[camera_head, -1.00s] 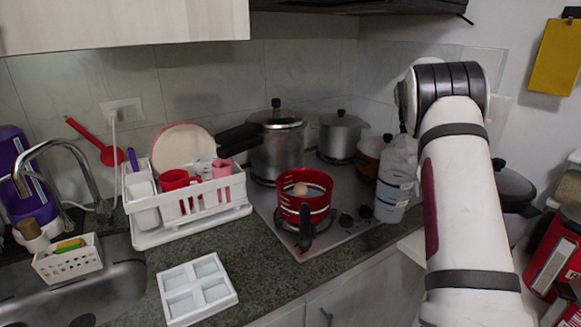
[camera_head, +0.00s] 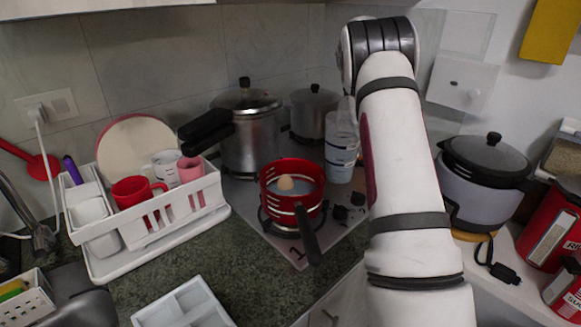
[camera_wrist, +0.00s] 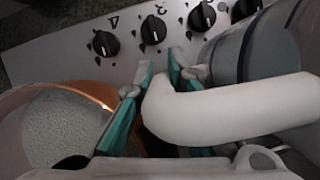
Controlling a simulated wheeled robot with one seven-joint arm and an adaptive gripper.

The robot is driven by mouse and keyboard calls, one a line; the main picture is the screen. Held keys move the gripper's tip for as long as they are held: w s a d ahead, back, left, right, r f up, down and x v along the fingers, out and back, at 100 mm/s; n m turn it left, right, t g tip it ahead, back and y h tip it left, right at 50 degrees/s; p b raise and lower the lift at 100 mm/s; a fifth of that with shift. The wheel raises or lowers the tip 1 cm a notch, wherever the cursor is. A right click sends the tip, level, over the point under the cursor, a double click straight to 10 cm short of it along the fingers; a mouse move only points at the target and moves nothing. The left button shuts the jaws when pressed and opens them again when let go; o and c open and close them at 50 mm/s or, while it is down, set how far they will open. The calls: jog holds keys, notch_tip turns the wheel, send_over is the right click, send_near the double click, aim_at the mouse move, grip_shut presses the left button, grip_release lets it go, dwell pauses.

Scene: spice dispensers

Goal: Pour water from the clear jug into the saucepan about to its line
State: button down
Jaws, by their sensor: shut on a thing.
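The clear jug (camera_head: 342,152) shows upright, with bluish bands, at the right of the stove in the head view, partly behind my arm. In the wrist view its body (camera_wrist: 250,50) is at the upper right and its thick white handle (camera_wrist: 215,112) crosses the middle. My gripper (camera_wrist: 160,85) has its teal fingers closed at this handle; the exact contact is partly hidden. My gripper is hidden in the head view. The red saucepan (camera_head: 276,211) sits left of the jug on the stove, its dark handle pointing forward. A small tan round thing (camera_head: 286,183) shows inside it.
A pressure cooker (camera_head: 247,140) and a steel pot (camera_head: 312,115) stand behind. A dish rack (camera_head: 165,222) is left, a rice cooker (camera_head: 485,185) right. In the wrist view an orange pot (camera_wrist: 95,90) is close left of my fingers, and stove knobs (camera_wrist: 153,30) line the top.

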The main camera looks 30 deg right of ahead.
jog(key=shift+s+a+r+h+p, duration=0.1)
jog(key=shift+a+r+h+p, duration=0.05)
jog(key=shift+r+h+p, duration=0.4)
jog(key=shift+a+r+h+p, duration=0.1)
jog(key=shift+r+h+p, duration=0.2)
jog(key=shift+r+h, duration=0.35)
jog(key=a+r+h+p, duration=0.1)
jog(key=r, duration=0.1)
jog(key=a+r+m+h+p, duration=0.1)
jog(key=r+h+p, duration=0.1)
jog(key=a+r+h+p, duration=0.1)
jog(key=r+p, duration=0.1)
jog(key=shift+s+t+h, duration=0.2)
jog(key=shift+t+h, duration=0.1)
jog(key=shift+a+r+m+h+p, duration=0.25)
jog(key=shift+r+h+p, duration=0.25)
jog(key=shift+r, duration=0.2)
jog(key=shift+a+r+m+h+p, duration=0.15)
jog(key=shift+r+m+h+p, duration=0.1)
jog(key=shift+r+h+p, duration=0.35)
jog(key=shift+a+r+h+p, duration=0.25)
jog(key=shift+r+h+p, duration=0.25)
jog(key=shift+r, duration=0.45)
jog(key=shift+a+r+m+h+p, duration=0.2)
jog(key=shift+a+r+h+p, duration=0.25)
jog(key=shift+r, duration=0.3)
jog(key=shift+a+r+m+h+p, duration=0.2)
jog(key=shift+r+h+p, duration=0.35)
jog(key=shift+r, duration=0.15)
dwell(2.2)
